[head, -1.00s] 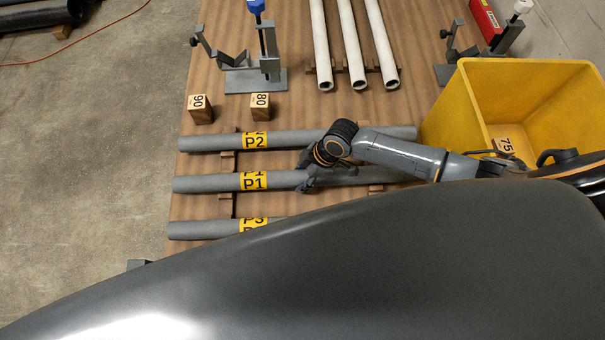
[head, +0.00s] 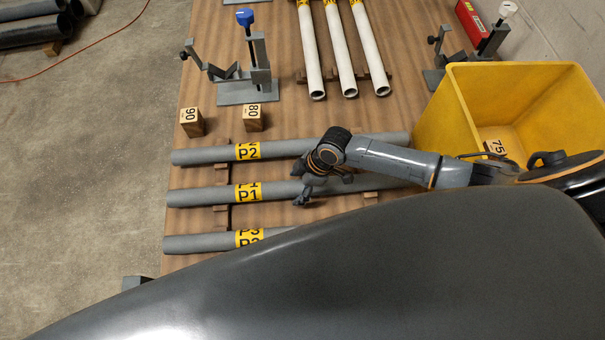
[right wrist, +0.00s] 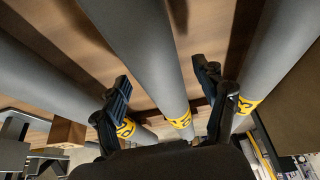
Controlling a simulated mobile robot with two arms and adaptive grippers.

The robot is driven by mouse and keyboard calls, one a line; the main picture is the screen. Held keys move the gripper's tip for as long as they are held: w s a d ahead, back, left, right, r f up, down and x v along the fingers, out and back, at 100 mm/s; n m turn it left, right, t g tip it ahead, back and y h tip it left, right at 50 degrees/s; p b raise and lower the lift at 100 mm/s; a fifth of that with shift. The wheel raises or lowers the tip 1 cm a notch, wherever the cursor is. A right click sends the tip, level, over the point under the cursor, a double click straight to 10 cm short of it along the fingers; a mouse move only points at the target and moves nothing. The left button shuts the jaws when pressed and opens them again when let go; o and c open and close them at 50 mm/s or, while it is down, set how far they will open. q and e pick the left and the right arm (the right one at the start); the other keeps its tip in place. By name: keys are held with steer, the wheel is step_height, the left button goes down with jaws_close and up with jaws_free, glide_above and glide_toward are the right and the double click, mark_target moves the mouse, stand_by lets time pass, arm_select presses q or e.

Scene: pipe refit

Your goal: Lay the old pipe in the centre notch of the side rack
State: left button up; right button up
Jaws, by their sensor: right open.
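Three grey pipes with yellow labels lie side by side on low notched wooden supports: P2 (head: 205,156) farthest, P1 (head: 205,197) in the centre, P3 (head: 200,243) nearest and partly hidden by my own body. The side rack appears to be these supports; one support shows at its bare part (head: 222,217). My right gripper (head: 303,192) is at the P1 pipe, right of its label. In the right wrist view the open fingers (right wrist: 168,90) stand on either side of the centre pipe (right wrist: 150,50), with no visible grip. My left gripper is not in view.
A yellow bin (head: 440,115) with a 75 block inside stands right. Wooden blocks 90 (head: 191,122) and 80 (head: 253,118) stand behind P2. A clamp stand (head: 250,92) and white pipes (head: 340,55) are farther back. Neighbouring grey pipes lie close on both sides.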

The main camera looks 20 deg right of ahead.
steer(key=v, duration=1.1)
steer(key=shift+d+r, duration=0.15)
steer(key=shift+r, duration=0.1)
